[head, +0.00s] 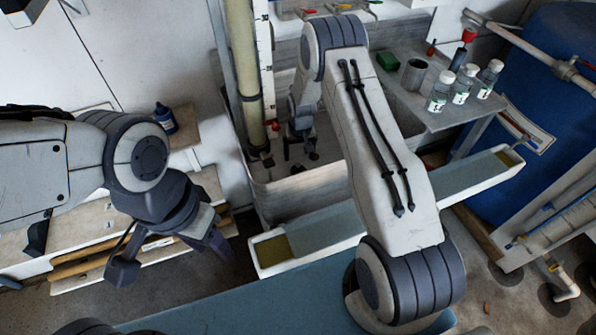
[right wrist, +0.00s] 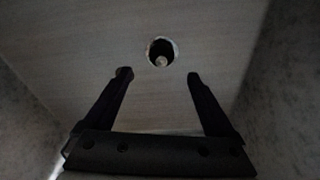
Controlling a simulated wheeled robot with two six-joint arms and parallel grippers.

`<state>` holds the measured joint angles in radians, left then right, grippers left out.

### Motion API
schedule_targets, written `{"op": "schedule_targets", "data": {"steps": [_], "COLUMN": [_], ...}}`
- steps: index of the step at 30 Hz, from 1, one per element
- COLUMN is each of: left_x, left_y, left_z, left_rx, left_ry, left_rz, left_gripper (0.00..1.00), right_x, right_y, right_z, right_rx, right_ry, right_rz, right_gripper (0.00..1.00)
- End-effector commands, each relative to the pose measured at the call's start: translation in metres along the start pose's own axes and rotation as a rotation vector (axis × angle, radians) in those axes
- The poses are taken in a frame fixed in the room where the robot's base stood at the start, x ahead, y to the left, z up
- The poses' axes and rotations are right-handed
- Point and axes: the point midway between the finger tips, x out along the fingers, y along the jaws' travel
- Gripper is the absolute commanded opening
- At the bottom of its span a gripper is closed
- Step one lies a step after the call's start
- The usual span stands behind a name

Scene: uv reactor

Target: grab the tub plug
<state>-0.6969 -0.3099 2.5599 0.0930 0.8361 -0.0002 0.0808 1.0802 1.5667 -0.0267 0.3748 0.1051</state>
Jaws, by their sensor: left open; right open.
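In the right wrist view, a round dark hole (right wrist: 161,51) with a pale ragged rim lies in the flat floor of the tub (right wrist: 60,45). A small pale knob, which looks like the tub plug (right wrist: 162,61), sits in it. My right gripper (right wrist: 160,74) is open and empty, its fingers on either side of the line to the hole and the hole just beyond the fingertips. In the head view my right gripper (head: 300,155) reaches down inside the tub (head: 300,190); the plug cannot be made out there. My left gripper (head: 172,268) is open and empty at the left.
The tub's walls rise close on both sides of my right gripper. A tall tube with a scale (head: 243,70) stands left of it. A shelf with several bottles (head: 460,88) and a grey cup (head: 414,74) is to the right. A long trough (head: 320,232) runs in front.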

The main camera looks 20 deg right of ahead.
Motion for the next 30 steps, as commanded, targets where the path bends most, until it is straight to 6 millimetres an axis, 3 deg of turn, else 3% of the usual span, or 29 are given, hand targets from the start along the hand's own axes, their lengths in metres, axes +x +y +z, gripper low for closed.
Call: {"op": "schedule_targets", "data": {"steps": [8,17,26,30], "left_x": [-0.004,-0.011,-0.011,-0.011], "left_y": [0.0,0.001,0.001,0.001], "left_z": [0.0,-0.001,-0.001,-0.001], "left_rx": [0.0,0.0,0.0,0.0], "left_ry": [0.0,0.0,0.0,0.0], "left_rz": [0.0,0.0,0.0,0.0], "left_gripper": [0.5,0.5,0.5,0.5], "right_x": [0.024,0.066,0.071,0.071], "right_y": [0.0,-0.002,-0.003,-0.003], "right_z": [0.0,0.001,0.001,0.001], "right_rx": [0.0,0.0,0.0,0.0], "right_ry": [-0.001,-0.001,0.001,0.001], "right_rz": [0.0,0.0,0.0,0.0], "right_gripper": [0.89,0.89,0.89,0.4]}}
